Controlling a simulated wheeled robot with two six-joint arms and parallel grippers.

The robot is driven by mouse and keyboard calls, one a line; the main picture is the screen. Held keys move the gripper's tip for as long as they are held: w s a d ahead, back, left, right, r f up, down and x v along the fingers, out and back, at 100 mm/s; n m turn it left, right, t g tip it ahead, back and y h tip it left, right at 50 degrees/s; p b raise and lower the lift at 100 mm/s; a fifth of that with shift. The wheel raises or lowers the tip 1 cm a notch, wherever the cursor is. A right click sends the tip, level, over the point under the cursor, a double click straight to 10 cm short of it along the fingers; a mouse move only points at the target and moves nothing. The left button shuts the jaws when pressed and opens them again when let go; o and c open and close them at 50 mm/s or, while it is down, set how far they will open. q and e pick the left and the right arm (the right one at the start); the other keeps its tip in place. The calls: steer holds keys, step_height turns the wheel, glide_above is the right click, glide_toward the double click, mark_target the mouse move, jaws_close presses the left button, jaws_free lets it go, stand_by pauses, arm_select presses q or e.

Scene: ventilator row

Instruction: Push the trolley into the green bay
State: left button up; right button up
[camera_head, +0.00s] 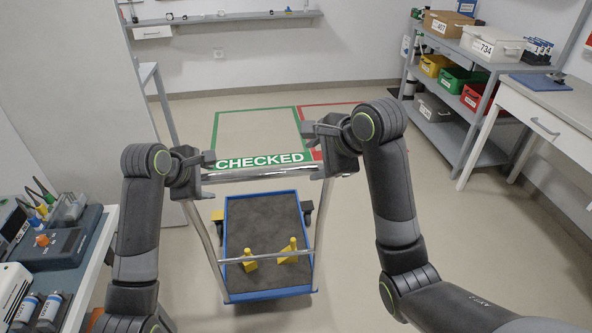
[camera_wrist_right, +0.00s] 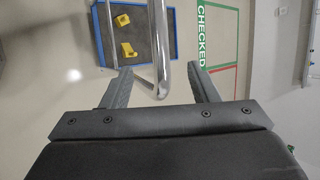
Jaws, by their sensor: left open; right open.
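The trolley (camera_head: 262,220) has a blue-rimmed dark deck and a metal push frame, and stands in front of me in the head view. Two yellow pieces lie on its deck. The green bay (camera_head: 256,112) is a green floor outline marked CHECKED, just beyond the trolley. My left gripper (camera_head: 208,166) is open at the left end of the handle bar. My right gripper (camera_head: 318,152) is open at the right end. In the right wrist view, the metal bar (camera_wrist_right: 160,80) runs between the open fingers (camera_wrist_right: 165,85); contact cannot be told.
A red-outlined bay (camera_head: 330,112) adjoins the green one on the right. A shelf with boxes (camera_head: 462,88) and a white table (camera_head: 545,118) stand at the right. A bench with devices (camera_head: 100,245) is at the near left. A partition stands left of the green bay.

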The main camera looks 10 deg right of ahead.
mark_target(299, 169)
steer(key=shift+x, duration=5.4)
arm_select(q)
jaws_close()
arm_select(e)
steer(key=shift+r, duration=0.1)
jaws_close()
